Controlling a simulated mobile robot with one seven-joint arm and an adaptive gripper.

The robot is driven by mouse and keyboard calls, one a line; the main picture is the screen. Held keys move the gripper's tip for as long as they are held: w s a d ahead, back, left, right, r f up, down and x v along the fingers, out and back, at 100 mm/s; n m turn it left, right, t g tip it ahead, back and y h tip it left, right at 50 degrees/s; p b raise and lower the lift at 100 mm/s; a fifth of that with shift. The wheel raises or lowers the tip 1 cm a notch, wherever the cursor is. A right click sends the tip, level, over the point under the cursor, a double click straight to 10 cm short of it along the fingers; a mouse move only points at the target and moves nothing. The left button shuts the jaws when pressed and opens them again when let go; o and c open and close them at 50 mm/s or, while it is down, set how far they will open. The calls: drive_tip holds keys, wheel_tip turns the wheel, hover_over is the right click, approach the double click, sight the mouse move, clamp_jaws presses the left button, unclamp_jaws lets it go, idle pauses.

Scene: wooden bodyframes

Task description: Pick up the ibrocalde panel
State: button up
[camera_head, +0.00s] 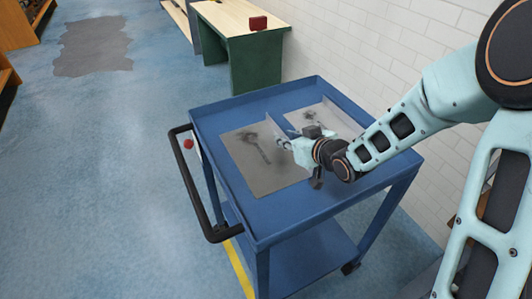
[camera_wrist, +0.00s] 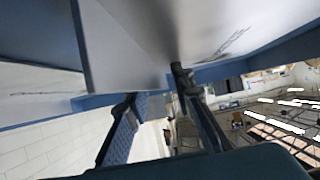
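A flat grey panel (camera_head: 258,172) with a dark smudge lies on the blue cart top in the head view. A second, paler panel (camera_head: 341,119) with a dark mark lies to its right, partly hidden by my arm. I cannot tell which is the ibrocalde panel. My gripper (camera_head: 281,143) is low over the cart, by the grey panel's right edge. In the wrist view my gripper's fingertips (camera_wrist: 153,89) are apart. A grey plate surface (camera_wrist: 125,50) is just beyond them; I cannot tell whether it is between them or touched.
The blue cart (camera_head: 290,223) has a raised rim and a black handle (camera_head: 197,205) at left. A white brick wall (camera_head: 345,45) stands behind it. A green bench (camera_head: 256,62) carries a red block (camera_head: 258,23). The floor at left is open.

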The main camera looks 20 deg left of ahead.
clamp_jaws()
drive_tip(key=shift+r, duration=0.2)
idle(0.3)
